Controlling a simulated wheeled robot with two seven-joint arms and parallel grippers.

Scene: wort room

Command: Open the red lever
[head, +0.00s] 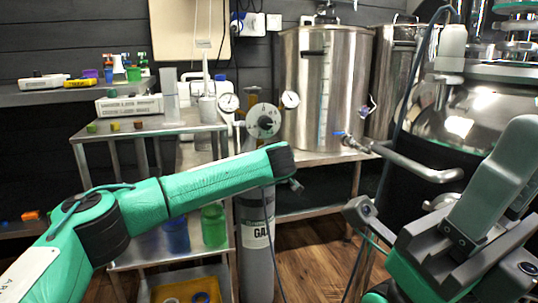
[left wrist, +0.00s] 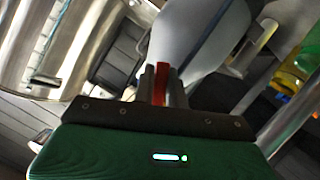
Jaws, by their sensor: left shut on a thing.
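The red lever (left wrist: 161,80) shows in the left wrist view as a narrow red strip between the fingers of my left gripper (left wrist: 159,88). The fingers are shut on it. In the head view my left arm reaches in from the left and ends in front of the grey gas cylinder (head: 257,245). There the lever and most of the left fingers are hidden behind the arm's end. My right arm's grey and green end parts show at the lower right in the head view, apart from the cylinder; its jaw opening is unclear.
A round dial (head: 263,120) stands above my left arm's end. A steel kettle (head: 325,85) with a tap and pipe stands behind. A steel trolley (head: 150,128) stands at the left, with a green container (head: 214,226) lower down. Wooden floor shows at the centre right.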

